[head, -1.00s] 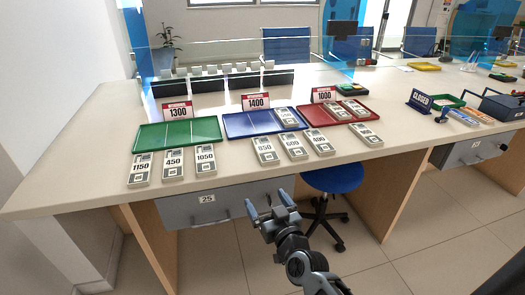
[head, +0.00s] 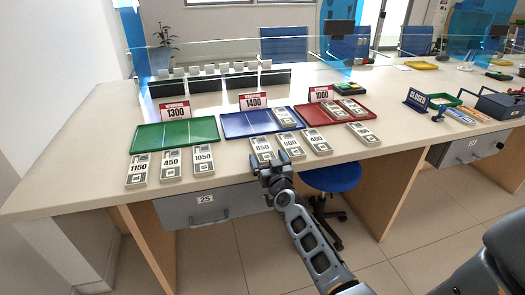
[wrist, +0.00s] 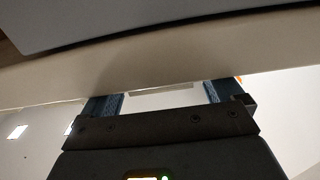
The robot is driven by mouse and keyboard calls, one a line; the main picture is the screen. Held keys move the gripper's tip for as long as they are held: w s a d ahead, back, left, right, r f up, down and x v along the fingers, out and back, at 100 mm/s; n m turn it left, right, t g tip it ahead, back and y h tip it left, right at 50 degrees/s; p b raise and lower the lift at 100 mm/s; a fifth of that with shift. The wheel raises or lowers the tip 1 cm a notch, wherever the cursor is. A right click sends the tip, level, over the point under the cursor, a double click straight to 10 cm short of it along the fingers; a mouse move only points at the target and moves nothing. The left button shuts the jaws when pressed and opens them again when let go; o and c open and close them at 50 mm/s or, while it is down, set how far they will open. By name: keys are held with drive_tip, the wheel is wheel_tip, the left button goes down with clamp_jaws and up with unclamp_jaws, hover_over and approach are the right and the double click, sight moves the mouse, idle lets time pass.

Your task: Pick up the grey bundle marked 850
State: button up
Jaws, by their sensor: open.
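The grey bundle marked 850 (head: 263,147) lies on the counter just in front of the blue tray (head: 243,125), left of the bundle marked 600 (head: 291,147). Its near part is hidden behind my gripper (head: 270,168) in the head view. My gripper is open and empty at the counter's front edge, close to the bundle; I cannot tell if they touch. In the wrist view my gripper (wrist: 163,95) shows both fingers apart, with the pale counter edge (wrist: 160,72) across them; the 850 mark cannot be read there.
Bundle 400 (head: 317,143) lies right of 600. Bundles 1150 (head: 138,170), 450 (head: 171,165) and 1050 (head: 203,160) lie before the green tray (head: 175,136). A red tray (head: 310,116) stands right. Drawer 25 (head: 205,208) and a blue stool (head: 330,177) are below the counter.

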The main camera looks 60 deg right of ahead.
drive_tip(key=shift+w+d, duration=0.25)
drive_tip(key=shift+c, duration=0.2)
drive_tip(key=c, duration=1)
